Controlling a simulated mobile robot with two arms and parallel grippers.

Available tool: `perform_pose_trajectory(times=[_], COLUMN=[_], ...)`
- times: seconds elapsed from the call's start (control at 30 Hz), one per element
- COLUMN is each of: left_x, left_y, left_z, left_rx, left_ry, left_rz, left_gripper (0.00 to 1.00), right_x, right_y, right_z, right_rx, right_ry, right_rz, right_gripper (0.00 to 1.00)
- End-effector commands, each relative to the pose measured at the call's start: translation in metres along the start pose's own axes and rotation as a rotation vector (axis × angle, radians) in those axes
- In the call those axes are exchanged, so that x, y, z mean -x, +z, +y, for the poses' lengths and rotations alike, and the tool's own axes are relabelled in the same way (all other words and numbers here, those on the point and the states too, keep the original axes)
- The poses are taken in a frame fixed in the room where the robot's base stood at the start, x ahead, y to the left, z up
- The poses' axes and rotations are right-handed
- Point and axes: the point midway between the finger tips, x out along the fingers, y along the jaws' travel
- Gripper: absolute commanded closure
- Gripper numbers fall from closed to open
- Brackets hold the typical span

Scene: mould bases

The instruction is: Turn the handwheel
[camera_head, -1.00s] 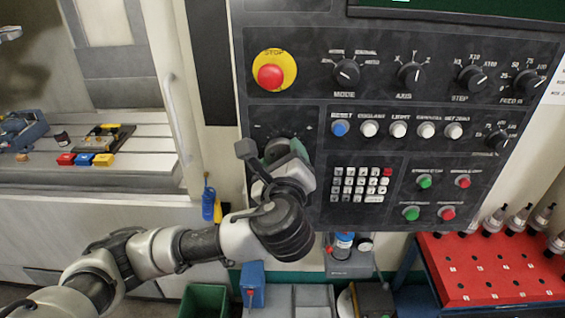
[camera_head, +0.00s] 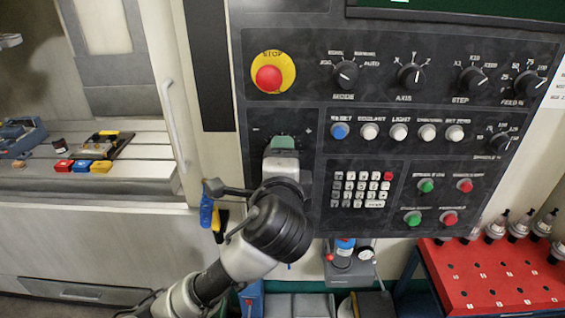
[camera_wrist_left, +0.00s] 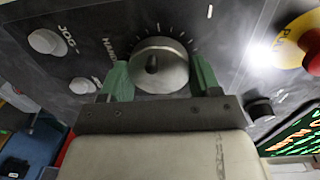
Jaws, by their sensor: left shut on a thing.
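The handwheel (camera_wrist_left: 160,52) is a round grey metal dial with a small dark knob on its face, set on the black control panel (camera_head: 430,135). Tick marks surround it in the left wrist view. My left gripper (camera_wrist_left: 161,74) has its green fingers on either side of the wheel's rim and is shut on it. In the head view my left gripper (camera_head: 284,144) is at the lower left of the panel, and it hides most of the wheel there. My right gripper is in neither view.
A red stop button (camera_head: 269,78) sits above the handwheel. Selector knobs, coloured buttons and a keypad (camera_head: 361,189) are to its right. A red tool rack (camera_head: 495,275) stands at lower right. The machine table (camera_head: 150,165) at left holds a vise and coloured blocks.

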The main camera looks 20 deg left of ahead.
Motion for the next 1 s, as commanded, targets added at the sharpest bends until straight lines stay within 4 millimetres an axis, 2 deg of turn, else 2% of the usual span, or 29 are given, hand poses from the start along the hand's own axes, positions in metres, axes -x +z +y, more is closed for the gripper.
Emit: perform_pose_trajectory(times=[0.4, 0.93, 0.97, 1.0], left_x=[0.0003, 0.0002, 0.0002, 0.0002], left_y=[-0.0003, -0.0004, -0.0004, -0.0004], left_z=[0.0010, 0.0013, 0.0014, 0.0014], left_rx=[0.176, 0.195, 0.195, 0.195], left_ry=[0.003, 0.004, 0.004, 0.004], left_rz=[0.009, 0.011, 0.011, 0.011], left_gripper=[0.61, 0.61, 0.34, 0.28], right_x=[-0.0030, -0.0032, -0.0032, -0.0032], right_y=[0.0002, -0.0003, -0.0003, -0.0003], right_z=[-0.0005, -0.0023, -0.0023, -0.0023], right_rx=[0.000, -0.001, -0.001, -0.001], right_ry=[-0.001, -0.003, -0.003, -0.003], right_rz=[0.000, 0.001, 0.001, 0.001], right_gripper=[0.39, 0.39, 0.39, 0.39])
